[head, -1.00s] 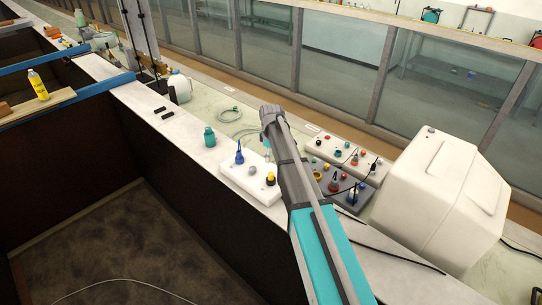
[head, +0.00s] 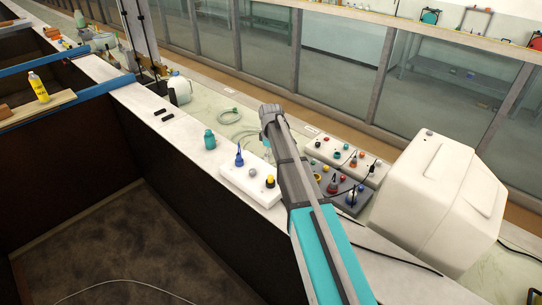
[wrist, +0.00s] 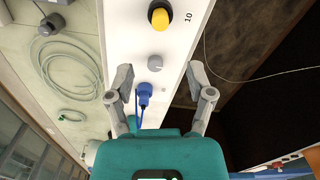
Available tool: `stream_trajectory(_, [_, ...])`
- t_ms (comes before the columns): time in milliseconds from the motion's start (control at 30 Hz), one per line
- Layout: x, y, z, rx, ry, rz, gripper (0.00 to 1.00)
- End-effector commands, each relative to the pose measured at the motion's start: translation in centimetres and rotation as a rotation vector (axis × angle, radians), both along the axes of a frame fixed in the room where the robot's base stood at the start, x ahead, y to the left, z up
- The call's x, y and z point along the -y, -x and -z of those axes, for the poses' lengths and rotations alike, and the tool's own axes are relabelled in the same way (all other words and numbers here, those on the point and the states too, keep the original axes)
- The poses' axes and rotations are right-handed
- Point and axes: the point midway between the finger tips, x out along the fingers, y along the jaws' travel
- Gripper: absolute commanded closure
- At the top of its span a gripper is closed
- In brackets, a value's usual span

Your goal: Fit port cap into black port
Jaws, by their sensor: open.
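A white port block (head: 234,178) lies on the flume's white ledge. On it are a blue pointed plug (head: 239,157), a small grey round cap (head: 252,171) and a yellow cap with a black ring or base (head: 270,181). In the wrist view the block shows the yellow cap (wrist: 159,16), the grey cap (wrist: 155,63) and the blue plug (wrist: 144,93). I cannot tell which piece is the port cap; no empty black port shows clearly. My gripper (wrist: 160,78) is open and empty, its fingers either side of the grey cap in the picture; I cannot tell the height gap.
A grey block (head: 351,195) and a white block (head: 343,152) with several coloured caps stand right of my arm. A big white box (head: 440,190) is at the right. A teal bottle (head: 210,140) stands on the ledge, with a coiled hose (head: 230,116) behind. The flume drops off in front.

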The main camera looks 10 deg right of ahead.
Motion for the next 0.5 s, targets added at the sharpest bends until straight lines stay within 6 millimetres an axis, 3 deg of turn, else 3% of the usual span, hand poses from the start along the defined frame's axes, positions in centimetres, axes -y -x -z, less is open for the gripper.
stream_trajectory(267, [0.0,2.2,0.0,0.000,0.000,0.053,0.31])
stream_trajectory(500, [0.0,8.8,0.0,-0.001,0.001,0.234,0.31])
